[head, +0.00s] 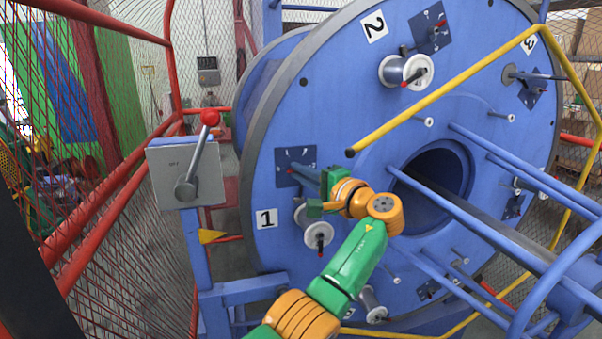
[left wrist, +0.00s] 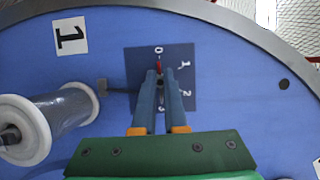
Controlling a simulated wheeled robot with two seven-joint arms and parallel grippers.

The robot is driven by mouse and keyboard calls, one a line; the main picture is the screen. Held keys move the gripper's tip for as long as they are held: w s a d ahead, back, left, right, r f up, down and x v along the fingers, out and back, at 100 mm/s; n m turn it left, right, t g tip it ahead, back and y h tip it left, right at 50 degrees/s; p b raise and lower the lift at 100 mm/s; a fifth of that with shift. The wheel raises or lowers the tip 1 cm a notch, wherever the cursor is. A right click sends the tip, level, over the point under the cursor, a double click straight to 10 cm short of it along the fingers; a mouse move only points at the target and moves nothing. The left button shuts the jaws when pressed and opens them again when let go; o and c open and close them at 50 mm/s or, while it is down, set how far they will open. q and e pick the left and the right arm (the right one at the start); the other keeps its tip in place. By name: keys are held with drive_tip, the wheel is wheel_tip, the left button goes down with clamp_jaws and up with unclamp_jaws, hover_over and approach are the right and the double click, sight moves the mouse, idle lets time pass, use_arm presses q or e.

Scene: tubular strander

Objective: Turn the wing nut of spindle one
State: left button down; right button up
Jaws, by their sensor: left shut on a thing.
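The big blue disc (head: 345,120) carries spindle one beside the label "1" (head: 265,218). Spindle one's dark blue scale plate (head: 284,160) also shows in the left wrist view (left wrist: 186,58), with white numbers from 0 upward. My left gripper (head: 300,174) reaches the plate. In the left wrist view its two fingers (left wrist: 160,78) are shut on the wing nut (left wrist: 159,66) at the plate's middle. Only a small red tip of the nut shows past the fingertips, pointing toward the 0; the rest is mostly hidden. My right gripper is not in view.
Spindle one's white-flanged bobbin (head: 318,233) sits just below the gripper. A yellow bar (head: 445,78) crosses in front of the disc. A grey box with a red-knobbed lever (head: 208,119) stands left. Blue tubes run from the disc's centre at right.

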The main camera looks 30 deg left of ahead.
use_arm(q)
drive_tip(key=c, duration=1)
unclamp_jaws()
drive_tip(key=shift+w, duration=0.1)
drive_tip(key=shift+o, duration=0.2)
drive_tip(key=shift+d, duration=0.1)
drive_tip(key=b+v, duration=0.2)
drive_tip(key=v, duration=0.5)
